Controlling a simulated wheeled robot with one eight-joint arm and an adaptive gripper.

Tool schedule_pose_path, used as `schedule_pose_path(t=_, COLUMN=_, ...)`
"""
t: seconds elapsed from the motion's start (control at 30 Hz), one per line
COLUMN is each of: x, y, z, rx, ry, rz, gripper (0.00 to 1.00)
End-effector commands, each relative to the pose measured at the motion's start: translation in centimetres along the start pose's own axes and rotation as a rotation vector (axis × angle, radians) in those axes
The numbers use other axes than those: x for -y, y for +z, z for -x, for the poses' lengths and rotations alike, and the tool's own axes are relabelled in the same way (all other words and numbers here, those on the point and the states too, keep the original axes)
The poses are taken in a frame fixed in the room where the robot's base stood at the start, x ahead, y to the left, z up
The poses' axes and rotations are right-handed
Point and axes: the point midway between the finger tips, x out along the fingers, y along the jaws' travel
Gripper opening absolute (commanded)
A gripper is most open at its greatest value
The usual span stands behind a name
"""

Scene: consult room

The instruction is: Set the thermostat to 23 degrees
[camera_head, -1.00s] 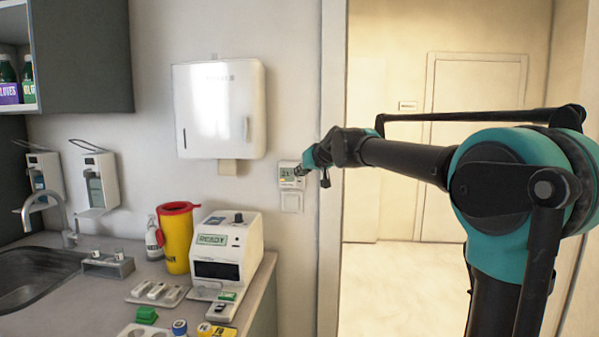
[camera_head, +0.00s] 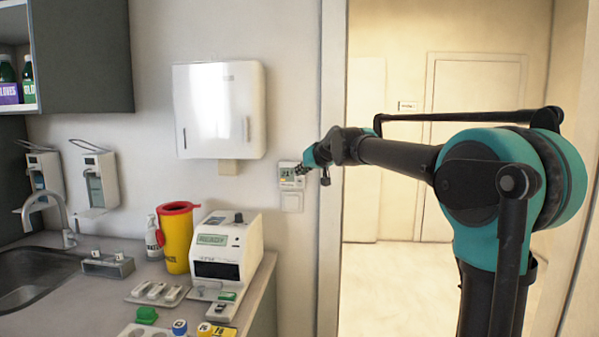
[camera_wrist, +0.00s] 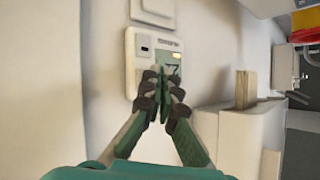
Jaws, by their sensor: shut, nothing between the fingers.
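The thermostat (camera_head: 285,182) is a small white box on the wall left of the door frame. Its display is greenish in the head view and seems to read about 21, but the digits are small. My gripper (camera_head: 301,170) is at the thermostat's right side, with its tips over or just in front of the face. In the wrist view my gripper (camera_wrist: 164,84) is shut with nothing between the fingers, and it hides part of the display of the thermostat (camera_wrist: 138,62). I cannot tell whether the tips touch it.
A white switch plate (camera_head: 292,201) sits just below the thermostat. A paper towel dispenser (camera_head: 220,110) hangs to the upper left. The counter below holds a white analyser (camera_head: 222,250) and a yellow sharps bin (camera_head: 177,240). The open doorway (camera_head: 400,210) is at right.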

Motion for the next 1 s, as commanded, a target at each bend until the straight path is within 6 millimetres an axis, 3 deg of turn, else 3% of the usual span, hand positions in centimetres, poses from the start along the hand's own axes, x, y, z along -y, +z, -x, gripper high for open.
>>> schedule_pose_path(t=1.0, x=-0.39, y=-0.41, z=-0.51, rx=0.000, ry=0.000, rz=-0.001, gripper=0.00)
